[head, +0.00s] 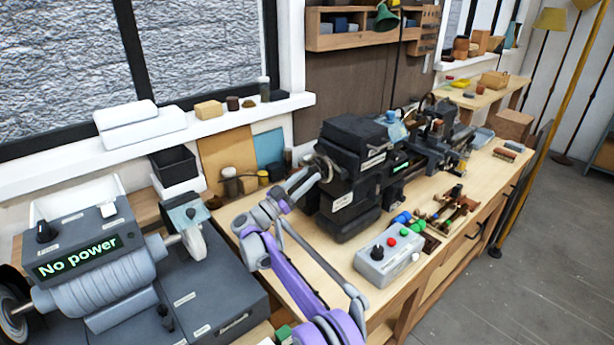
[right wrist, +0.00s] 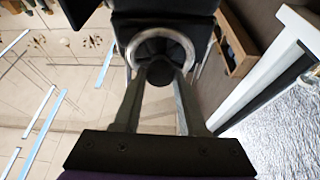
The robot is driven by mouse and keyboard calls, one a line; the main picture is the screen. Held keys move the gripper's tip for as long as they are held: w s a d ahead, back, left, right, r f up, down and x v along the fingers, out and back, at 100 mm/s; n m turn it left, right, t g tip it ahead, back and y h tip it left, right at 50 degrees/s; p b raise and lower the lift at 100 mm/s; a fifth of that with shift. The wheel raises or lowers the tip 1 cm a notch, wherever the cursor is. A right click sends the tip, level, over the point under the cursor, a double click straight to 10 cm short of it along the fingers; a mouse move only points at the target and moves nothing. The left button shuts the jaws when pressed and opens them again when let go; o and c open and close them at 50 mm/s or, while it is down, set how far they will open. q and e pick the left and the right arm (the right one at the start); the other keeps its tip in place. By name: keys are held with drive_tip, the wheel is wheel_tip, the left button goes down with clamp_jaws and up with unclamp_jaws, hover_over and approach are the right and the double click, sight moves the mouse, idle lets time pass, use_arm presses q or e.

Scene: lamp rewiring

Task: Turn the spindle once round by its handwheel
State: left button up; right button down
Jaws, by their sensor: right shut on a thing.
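The dark lathe headstock (head: 352,165) stands on the wooden bench. Its handwheel (head: 326,168) is on the left end, a pale ring around a dark centre, partly hidden by my gripper. In the right wrist view the handwheel (right wrist: 137,48) faces the camera. My right gripper (head: 312,176) reaches it from the left. In the right wrist view its two fingers (right wrist: 160,80) are shut on a dark round part at the handwheel's lower rim, which looks like its handle. The spindle itself is hidden. My left gripper is not in view.
A grey machine reading "No power" (head: 80,255) stands at the left. A grey control box (head: 388,262) with coloured buttons and small parts (head: 455,205) lie in front of the lathe. The window sill (head: 160,135) is behind.

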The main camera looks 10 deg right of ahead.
drive_tip(key=shift+w+r+m+g+h+p, duration=0.1)
drive_tip(key=shift+m+g+h+p, duration=0.35)
drive_tip(key=shift+m, duration=0.85)
drive_tip(key=shift+w+r+m+g+h+p, duration=0.15)
drive_tip(key=shift+m+g+p, duration=0.5)
drive_tip(key=shift+m, duration=0.65)
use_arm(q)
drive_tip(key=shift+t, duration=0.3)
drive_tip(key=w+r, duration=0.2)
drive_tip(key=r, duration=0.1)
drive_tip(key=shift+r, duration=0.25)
use_arm(e)
drive_tip(key=shift+a+f+m+g, duration=0.1)
drive_tip(key=shift+m+g, duration=0.2)
drive_tip(key=shift+m, duration=0.2)
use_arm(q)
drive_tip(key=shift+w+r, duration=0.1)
use_arm(e)
drive_tip(key=shift+m+g, duration=0.6)
drive_tip(key=shift+m, duration=0.3)
drive_tip(key=shift+c, duration=2.3)
unclamp_jaws()
drive_tip(key=shift+a+f, duration=0.1)
drive_tip(key=v, duration=0.7)
drive_tip(key=shift+s+a+f, duration=0.1)
